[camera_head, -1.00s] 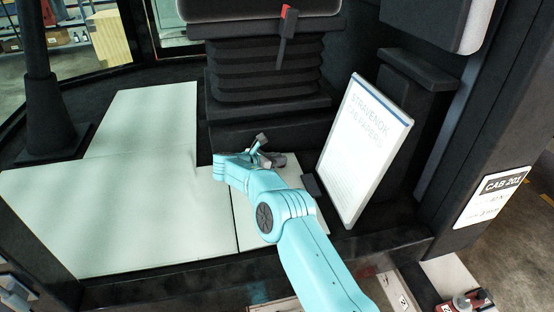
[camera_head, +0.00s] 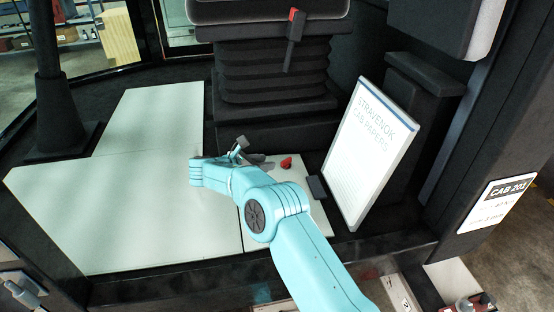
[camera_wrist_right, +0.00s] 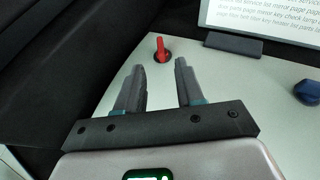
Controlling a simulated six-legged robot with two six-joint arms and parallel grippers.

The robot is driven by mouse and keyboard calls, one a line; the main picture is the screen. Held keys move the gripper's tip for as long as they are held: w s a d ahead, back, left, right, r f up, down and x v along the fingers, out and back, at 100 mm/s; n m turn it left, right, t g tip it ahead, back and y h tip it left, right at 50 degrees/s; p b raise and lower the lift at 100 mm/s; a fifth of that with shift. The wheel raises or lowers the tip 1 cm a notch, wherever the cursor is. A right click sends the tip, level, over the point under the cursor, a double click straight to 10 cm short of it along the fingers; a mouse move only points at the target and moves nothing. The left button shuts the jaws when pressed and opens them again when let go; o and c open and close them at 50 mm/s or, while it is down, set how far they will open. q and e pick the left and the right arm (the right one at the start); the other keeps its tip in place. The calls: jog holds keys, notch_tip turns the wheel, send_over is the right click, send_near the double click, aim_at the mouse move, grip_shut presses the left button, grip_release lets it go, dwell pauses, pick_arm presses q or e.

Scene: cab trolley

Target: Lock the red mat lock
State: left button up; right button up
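The red mat lock (camera_head: 286,162) is a small red knob on the pale mat panel (camera_head: 300,205) in front of the seat base. In the right wrist view the red mat lock (camera_wrist_right: 162,50) sits just beyond my fingertips, its handle pointing toward the top of the picture. My right gripper (camera_head: 250,152) is to the left of the lock in the head view. In the wrist view my right gripper (camera_wrist_right: 160,70) is open and empty, with a clear gap between its fingers. The lock appears apart from both fingers. My left gripper is not in view.
A white cab papers board (camera_head: 366,150) leans at the right, with a dark block (camera_head: 317,187) at its foot. A blue knob (camera_wrist_right: 308,92) is on the panel in the wrist view. The black seat base (camera_head: 275,90) rises behind. The large mat (camera_head: 110,215) at left is clear.

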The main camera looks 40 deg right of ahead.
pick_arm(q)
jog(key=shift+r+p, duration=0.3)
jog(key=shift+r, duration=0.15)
pick_arm(e)
jog(key=v, duration=0.7)
